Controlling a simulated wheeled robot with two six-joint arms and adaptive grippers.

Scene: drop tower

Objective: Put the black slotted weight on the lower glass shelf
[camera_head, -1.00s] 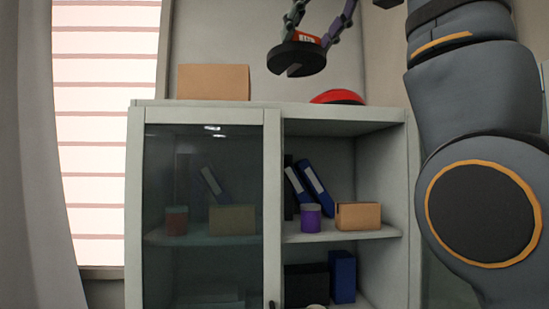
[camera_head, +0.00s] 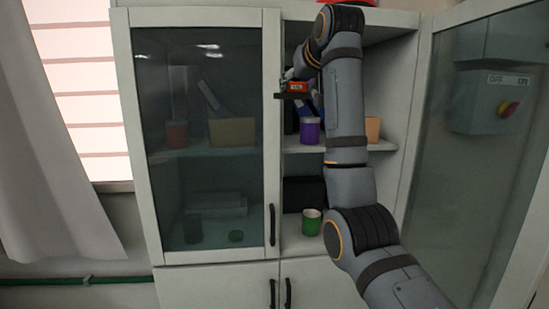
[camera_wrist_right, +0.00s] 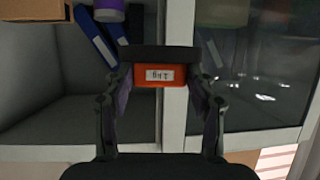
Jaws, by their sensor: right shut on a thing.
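The black slotted weight (camera_head: 294,95) shows nearly edge-on in the head view, with an orange-red part above it. My right gripper (camera_head: 292,86) is shut on it and holds it in the air at the cabinet's open right side, above shelf level. In the right wrist view the weight (camera_wrist_right: 160,53) is a dark bar with an orange labelled block (camera_wrist_right: 160,76) between the fingers. The cabinet's middle shelf (camera_head: 300,149) and bottom board (camera_head: 296,244) show in the open side, partly hidden by my right arm. My left gripper is out of view.
A purple cup (camera_head: 310,132), blue binders and an orange-brown box (camera_head: 373,128) stand on the middle shelf. A green cup (camera_head: 311,222) and a dark box (camera_head: 302,193) are below. The left glass door (camera_head: 200,110) is shut; the right door (camera_head: 480,150) stands open.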

